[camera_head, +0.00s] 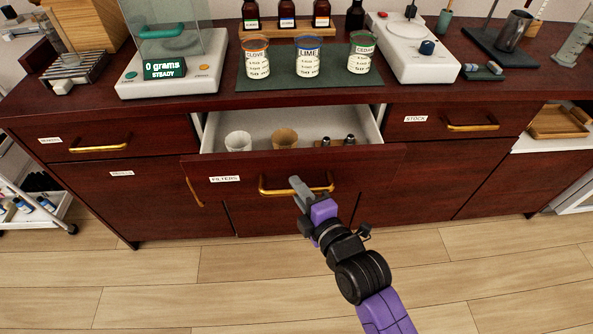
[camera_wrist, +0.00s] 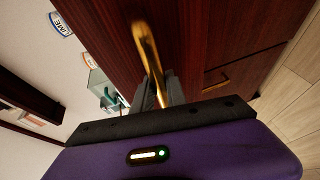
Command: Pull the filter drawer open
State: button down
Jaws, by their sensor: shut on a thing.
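The filter drawer (camera_head: 358,168) is a dark red wood drawer with a white label reading FILTERS, in the middle of the bench in the head view. It is pulled out, and its pale inside shows a white filter cup, a brown filter cup and small dark items. Its brass bar handle (camera_head: 274,191) runs across the front. My gripper (camera_head: 300,187) is at the handle, near its middle. In the wrist view the dark fingers (camera_wrist: 160,92) are shut on the handle (camera_wrist: 147,50), one on each side. The fingertips are partly hidden in the head view.
Three labelled beakers (camera_head: 308,58) stand on a dark mat above the drawer. A scale reading 0 grams (camera_head: 165,69) stands left, a white stirrer device (camera_head: 418,55) right. Closed drawers with brass handles flank this one. The wooden floor (camera_head: 240,275) in front is clear.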

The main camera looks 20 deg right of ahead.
jog(key=s+a+p, duration=0.2)
jog(key=s+a, duration=0.1)
jog(key=s, duration=0.7)
jog(key=shift+s+a, duration=0.15)
jog(key=shift+s, duration=0.05)
jog(key=c, duration=1.3)
grip_release()
jog(key=shift+c, duration=0.2)
jog(key=v, duration=0.7)
jog(key=shift+s, duration=0.35)
